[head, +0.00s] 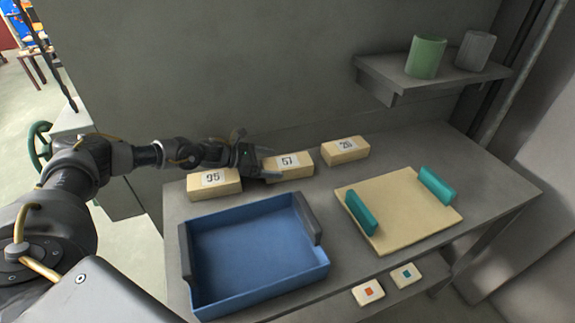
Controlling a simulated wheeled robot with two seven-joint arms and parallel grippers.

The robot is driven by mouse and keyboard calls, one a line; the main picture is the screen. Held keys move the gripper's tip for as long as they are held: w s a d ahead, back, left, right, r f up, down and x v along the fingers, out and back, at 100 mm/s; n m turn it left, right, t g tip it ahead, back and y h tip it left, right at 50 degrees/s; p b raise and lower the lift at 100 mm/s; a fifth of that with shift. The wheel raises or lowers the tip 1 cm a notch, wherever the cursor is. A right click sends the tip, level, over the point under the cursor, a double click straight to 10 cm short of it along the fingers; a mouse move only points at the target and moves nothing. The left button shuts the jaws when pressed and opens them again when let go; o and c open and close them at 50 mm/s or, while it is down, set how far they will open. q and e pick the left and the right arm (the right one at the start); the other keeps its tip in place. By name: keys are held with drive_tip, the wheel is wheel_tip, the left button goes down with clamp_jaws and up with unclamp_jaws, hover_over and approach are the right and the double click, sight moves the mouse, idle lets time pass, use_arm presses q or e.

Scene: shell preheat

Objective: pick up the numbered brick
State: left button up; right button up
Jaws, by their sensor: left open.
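Three tan bricks with number labels stand in a row at the back of the grey table. The brick marked 95 (226,189) is at the left. The brick marked 57 (299,168) is in the middle, and a third brick (335,155), whose label looks like 26, is at the right. My left gripper (268,163) comes in from the left, open, with its fingers at the left end of the middle brick. I cannot tell whether they touch it. The gripper hides a little of that brick's left end. My right gripper is not in view.
An empty blue tray (268,287) with grey handles stands in front of the bricks. A tan board (404,234) with two teal handles lies at the right. A wall shelf (388,82) holds a green cup (426,57) and a grey one (475,50). Two small tiles lie at the front.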

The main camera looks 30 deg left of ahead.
sight(280, 163)
use_arm(q)
drive_tip(key=x, duration=0.3)
drive_tip(key=shift+w+r+p, duration=0.1)
drive_tip(key=shift+p, duration=0.3)
drive_tip(key=shift+w+d+f, duration=0.15)
drive_tip(key=shift+f, duration=0.05)
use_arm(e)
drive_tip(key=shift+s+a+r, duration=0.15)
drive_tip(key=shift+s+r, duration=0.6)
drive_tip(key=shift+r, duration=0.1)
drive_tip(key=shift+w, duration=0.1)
use_arm(q)
drive_tip(key=c, duration=1.3)
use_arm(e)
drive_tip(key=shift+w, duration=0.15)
use_arm(q)
drive_tip(key=shift+r, duration=0.1)
